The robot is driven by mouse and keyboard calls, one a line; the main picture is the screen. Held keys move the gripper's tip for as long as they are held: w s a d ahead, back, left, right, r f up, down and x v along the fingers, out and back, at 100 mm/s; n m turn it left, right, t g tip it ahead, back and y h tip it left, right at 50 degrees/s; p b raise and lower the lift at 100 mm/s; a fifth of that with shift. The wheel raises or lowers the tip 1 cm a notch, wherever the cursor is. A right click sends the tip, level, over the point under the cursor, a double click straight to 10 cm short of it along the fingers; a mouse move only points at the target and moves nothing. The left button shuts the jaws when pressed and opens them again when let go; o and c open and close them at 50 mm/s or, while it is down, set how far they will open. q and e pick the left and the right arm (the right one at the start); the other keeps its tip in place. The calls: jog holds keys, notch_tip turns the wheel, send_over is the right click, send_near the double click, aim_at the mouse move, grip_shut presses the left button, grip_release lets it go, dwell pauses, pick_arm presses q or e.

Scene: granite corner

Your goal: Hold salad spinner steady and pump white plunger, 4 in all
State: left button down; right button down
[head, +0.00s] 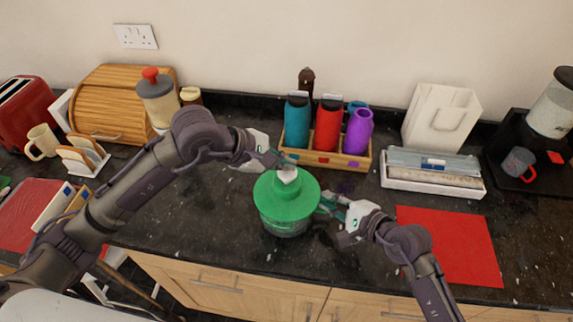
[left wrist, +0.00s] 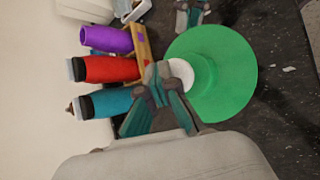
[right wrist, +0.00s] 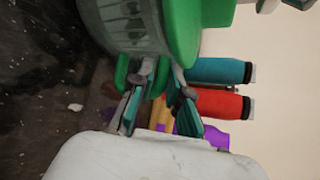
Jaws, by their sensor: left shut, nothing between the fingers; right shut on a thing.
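The salad spinner (head: 283,206) stands on the dark granite counter, with a green lid and a clear bowl under it. Its white plunger (head: 287,175) is on top at the lid's centre; it also shows in the left wrist view (left wrist: 181,72). My left gripper (head: 283,161) is shut and empty, its fingertips at the plunger's top; I cannot tell if they touch it. My right gripper (head: 327,203) is shut on the spinner's green side handle (right wrist: 124,74), at the right of the bowl. The right wrist view shows the bowl (right wrist: 125,22) close beside the fingers.
Behind the spinner, a wooden caddy (head: 325,158) holds teal, red and purple bottles. A red mat (head: 452,243) lies to the right, with a white tray (head: 432,178) of boxes behind it. A bread box (head: 110,105) and toast rack (head: 82,160) stand left.

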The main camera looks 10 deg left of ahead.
aim_at(284, 172)
pick_arm(q)
jog(key=shift+f, duration=0.85)
dwell(0.3)
jog(key=shift+r, duration=2)
jog(key=shift+r, duration=2.55)
notch_tip(284, 172, up, 4)
jog(key=shift+s+d+f, duration=0.1)
jog(key=shift+s+d, duration=0.05)
